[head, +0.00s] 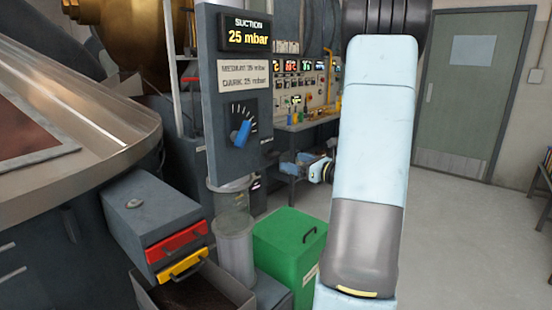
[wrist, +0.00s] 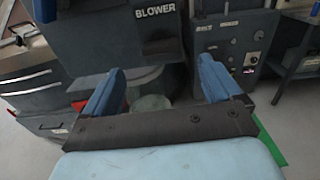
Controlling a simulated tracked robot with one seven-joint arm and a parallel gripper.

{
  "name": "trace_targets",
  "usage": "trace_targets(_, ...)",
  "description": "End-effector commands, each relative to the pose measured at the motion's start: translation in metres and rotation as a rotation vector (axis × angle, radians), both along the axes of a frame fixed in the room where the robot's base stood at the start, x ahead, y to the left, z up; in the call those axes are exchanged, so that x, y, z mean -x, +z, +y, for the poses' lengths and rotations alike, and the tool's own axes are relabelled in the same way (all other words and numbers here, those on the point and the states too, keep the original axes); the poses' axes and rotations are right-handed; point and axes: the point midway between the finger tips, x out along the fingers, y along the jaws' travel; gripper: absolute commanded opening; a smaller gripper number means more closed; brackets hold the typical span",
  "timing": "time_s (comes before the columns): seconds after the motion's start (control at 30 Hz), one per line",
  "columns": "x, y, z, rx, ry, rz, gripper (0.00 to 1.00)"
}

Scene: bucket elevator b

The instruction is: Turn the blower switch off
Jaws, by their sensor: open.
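A dark panel marked BLOWER (wrist: 155,12) fills the top middle of the wrist view. Below the lettering is a dark protruding part (wrist: 160,42), which looks like the blower switch; its position is not clear. My gripper (wrist: 160,85) is open, with its two blue fingers apart and nothing between them. The fingers point towards the panel's lower part and appear apart from it. In the head view I cannot make out the blower switch, and my pale blue arm covers the middle right.
A grey panel with a SUCTION display (head: 248,34) reading 25 mbar and a blue knob (head: 241,133) stands left of my arm. A clear cylinder (head: 235,235), a green bin (head: 288,252) and red and yellow drawers (head: 178,243) are below. The right floor is clear.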

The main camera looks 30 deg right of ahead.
Motion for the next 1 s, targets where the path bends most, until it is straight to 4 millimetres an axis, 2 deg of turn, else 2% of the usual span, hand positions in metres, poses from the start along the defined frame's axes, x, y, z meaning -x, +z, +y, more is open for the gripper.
trace_targets(0.3, -0.052, 0.000, 0.020, 0.000, 0.003, -0.001, 0.92)
trace_targets(0.5, -0.072, 0.000, 0.027, 0.000, 0.002, 0.000, 0.92)
trace_targets(0.93, -0.080, 0.000, 0.029, 0.000, -0.001, 0.000, 0.92)
trace_targets(1.0, -0.079, 0.000, 0.029, 0.000, -0.001, 0.000, 0.86)
